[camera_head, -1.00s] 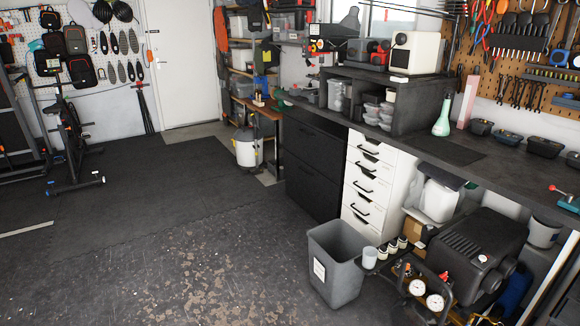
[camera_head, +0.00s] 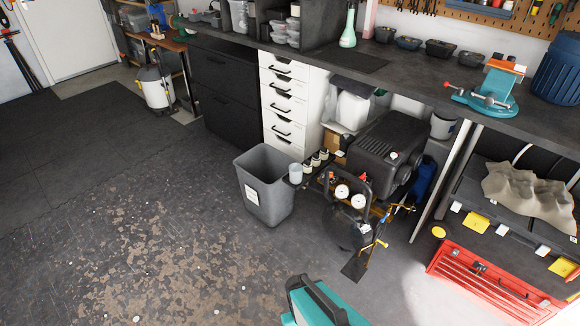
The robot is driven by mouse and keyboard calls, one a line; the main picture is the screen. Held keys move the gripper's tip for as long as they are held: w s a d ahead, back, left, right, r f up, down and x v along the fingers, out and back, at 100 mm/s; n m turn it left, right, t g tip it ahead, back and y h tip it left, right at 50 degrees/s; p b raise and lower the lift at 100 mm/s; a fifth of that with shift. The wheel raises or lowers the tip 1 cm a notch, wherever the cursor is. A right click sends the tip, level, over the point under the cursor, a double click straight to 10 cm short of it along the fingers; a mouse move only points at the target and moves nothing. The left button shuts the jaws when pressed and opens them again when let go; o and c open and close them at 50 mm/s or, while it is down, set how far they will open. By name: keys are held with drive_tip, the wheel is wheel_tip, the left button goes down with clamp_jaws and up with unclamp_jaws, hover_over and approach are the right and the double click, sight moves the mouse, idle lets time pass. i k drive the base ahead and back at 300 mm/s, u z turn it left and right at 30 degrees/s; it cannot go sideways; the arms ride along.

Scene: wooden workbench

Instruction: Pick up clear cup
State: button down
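I see no cup that is plainly clear. A small pale, whitish cup-like container (camera_head: 296,173) stands just right of the grey bin, at the front of a row of small jars; it is too small to tell whether it is see-through. Clear plastic tubs (camera_head: 293,38) are stacked on the bench by the dark shelf unit, and a taller clear container (camera_head: 239,16) stands left of them. My gripper is not in view.
A grey bin (camera_head: 251,208) stands on the floor before white drawers (camera_head: 283,105). A black compressor (camera_head: 362,217) with gauges, a red tool chest (camera_head: 490,284) and a teal object with a black handle (camera_head: 291,318) lie to the right and front. Floor at left is clear.

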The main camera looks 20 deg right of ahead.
sight(295, 169)
drive_tip(key=k, duration=0.6)
drive_tip(key=u, duration=0.45)
drive_tip(key=i, duration=0.45)
drive_tip(key=u, duration=0.75)
drive_tip(key=i, duration=1.8)
drive_tip(key=z, duration=0.25)
